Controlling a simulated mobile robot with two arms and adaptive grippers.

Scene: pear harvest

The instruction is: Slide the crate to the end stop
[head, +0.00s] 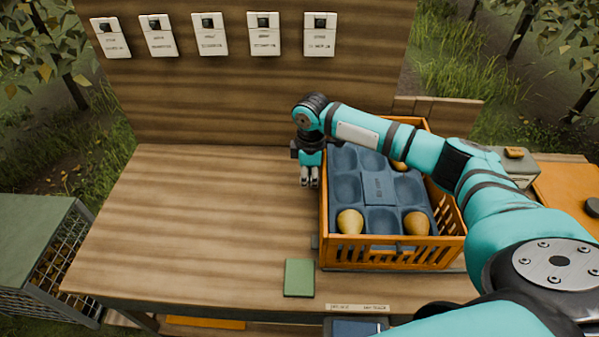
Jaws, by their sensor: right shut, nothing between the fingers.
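The orange slatted crate (463,245) stands on the right part of the wooden table. A dark blue-grey moulded tray (380,188) lies in it, with pears in some of its hollows. Two pears show at the near side, one at the left (350,221) and one at the right (416,223); another shows partly under my arm. My right gripper (310,183) is shut and empty, pointing down just left of the crate's far left part. I cannot tell whether it touches the crate. A wooden ledge (440,109) rises behind the crate; I cannot tell whether it is the end stop.
The table (190,220) is clear left of the crate. A green pad (299,278) lies near the front edge. Several labelled cards (264,35) hang on the back board. A wire cage (40,250) stands at far left, an orange surface (565,190) at far right.

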